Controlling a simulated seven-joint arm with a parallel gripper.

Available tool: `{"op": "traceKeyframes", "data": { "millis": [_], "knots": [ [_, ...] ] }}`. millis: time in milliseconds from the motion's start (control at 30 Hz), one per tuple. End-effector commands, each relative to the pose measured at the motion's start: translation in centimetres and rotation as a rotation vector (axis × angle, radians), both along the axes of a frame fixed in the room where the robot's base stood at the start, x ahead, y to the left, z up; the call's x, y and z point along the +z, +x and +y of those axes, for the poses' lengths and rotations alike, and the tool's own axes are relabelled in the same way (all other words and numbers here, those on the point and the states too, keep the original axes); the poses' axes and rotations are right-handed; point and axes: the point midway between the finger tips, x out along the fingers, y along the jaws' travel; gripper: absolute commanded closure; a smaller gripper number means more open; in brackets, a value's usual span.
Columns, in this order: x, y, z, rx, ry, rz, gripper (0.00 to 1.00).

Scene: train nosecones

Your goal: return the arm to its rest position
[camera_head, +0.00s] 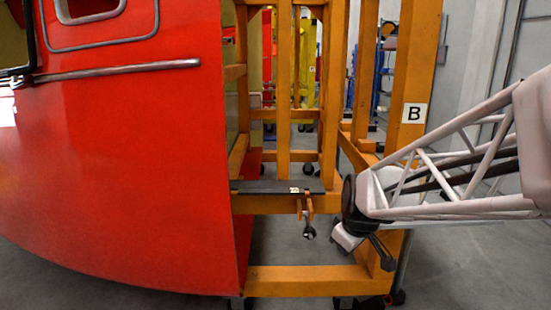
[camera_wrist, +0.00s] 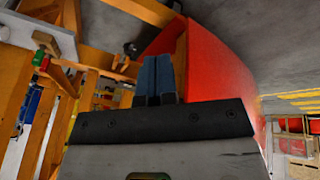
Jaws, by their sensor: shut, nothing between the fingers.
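My arm (camera_head: 455,165), a pale open lattice with dark lines inside, reaches in from the right in the head view. Its dark round end joint is in front of the orange frame's right side. The wrist parts hang just below this joint, and the fingers cannot be made out clearly there. In the wrist view my gripper (camera_wrist: 157,60) shows two blue-grey fingers side by side, shut and empty. Behind them are the red nosecone and orange beams. I see no contact between the fingers and anything.
A red train nosecone (camera_head: 120,170) fills the left. The orange frame (camera_head: 305,280) stands beside it, with a dark shelf strip (camera_head: 275,187) and a small hanging metal fitting (camera_head: 309,231). A "B" label (camera_head: 414,113) marks its right post. Grey floor (camera_head: 450,270) is open at the lower right.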

Motion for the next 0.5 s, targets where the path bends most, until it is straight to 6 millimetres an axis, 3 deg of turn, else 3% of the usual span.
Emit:
{"op": "traceKeyframes", "data": {
  "millis": [200, 500],
  "knots": [
    [2.1, -7.8, -0.5, -0.216, 0.062, 0.058, 1.00],
    [2.9, -17.9, -1.3, -0.521, 0.123, 0.131, 1.00]
  ]
}}
